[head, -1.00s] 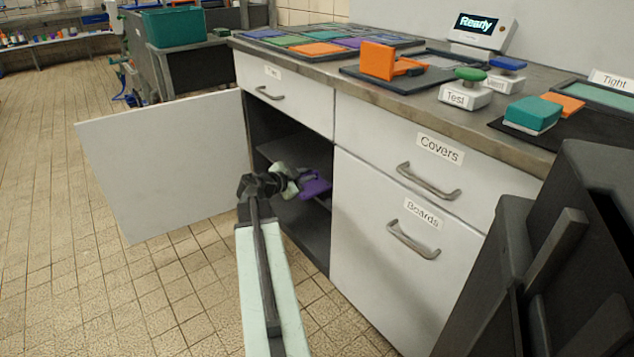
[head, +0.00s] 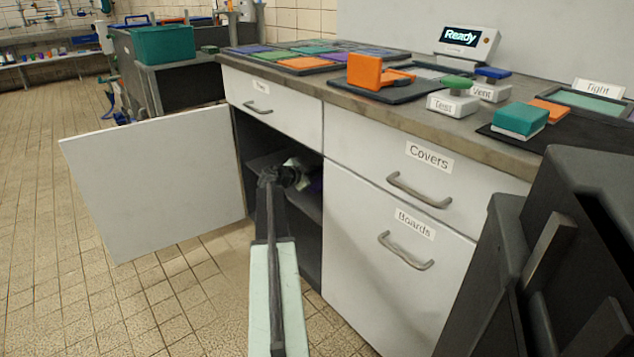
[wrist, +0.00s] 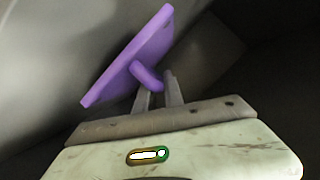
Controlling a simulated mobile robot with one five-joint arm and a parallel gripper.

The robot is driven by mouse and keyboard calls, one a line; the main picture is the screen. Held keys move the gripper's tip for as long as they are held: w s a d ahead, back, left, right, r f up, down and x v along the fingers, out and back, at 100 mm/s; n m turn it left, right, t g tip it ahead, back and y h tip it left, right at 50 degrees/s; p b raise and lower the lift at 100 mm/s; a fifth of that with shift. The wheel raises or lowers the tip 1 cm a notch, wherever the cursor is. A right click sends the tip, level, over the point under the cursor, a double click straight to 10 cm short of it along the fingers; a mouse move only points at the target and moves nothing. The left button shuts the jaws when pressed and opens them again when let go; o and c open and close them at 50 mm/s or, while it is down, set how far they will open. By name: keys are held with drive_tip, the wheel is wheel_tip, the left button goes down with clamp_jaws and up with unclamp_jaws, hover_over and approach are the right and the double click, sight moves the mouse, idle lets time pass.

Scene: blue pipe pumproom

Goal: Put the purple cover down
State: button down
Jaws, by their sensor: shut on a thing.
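The purple cover (wrist: 128,55) is a flat plate with a short handle on its face. It shows tilted in the wrist view, with the handle between the two fingers of my gripper (wrist: 158,88). My gripper is shut on this handle. In the head view my gripper (head: 300,178) reaches inside the open cupboard, at the height of its shelf (head: 262,162). Whether the cover touches the shelf or wall cannot be told.
The open cupboard door (head: 150,180) swings out to the left. Drawers labelled Covers (head: 428,157) and Boards (head: 415,223) close off the right side. The worktop (head: 390,118) above holds orange and teal parts and a Ready display (head: 465,40).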

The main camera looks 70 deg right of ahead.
sight(316, 180)
wheel_tip(316, 180, down, 4)
drive_tip(key=b, duration=0.4)
drive_tip(key=shift+r, duration=0.25)
drive_tip(key=c, duration=1.4)
unclamp_jaws()
drive_tip(key=shift+a, duration=0.1)
drive_tip(key=shift+c, duration=0.2)
drive_tip(key=shift+r+p, duration=0.15)
drive_tip(key=shift+p, duration=0.25)
drive_tip(key=p+v, duration=0.3)
drive_tip(key=v, duration=0.9)
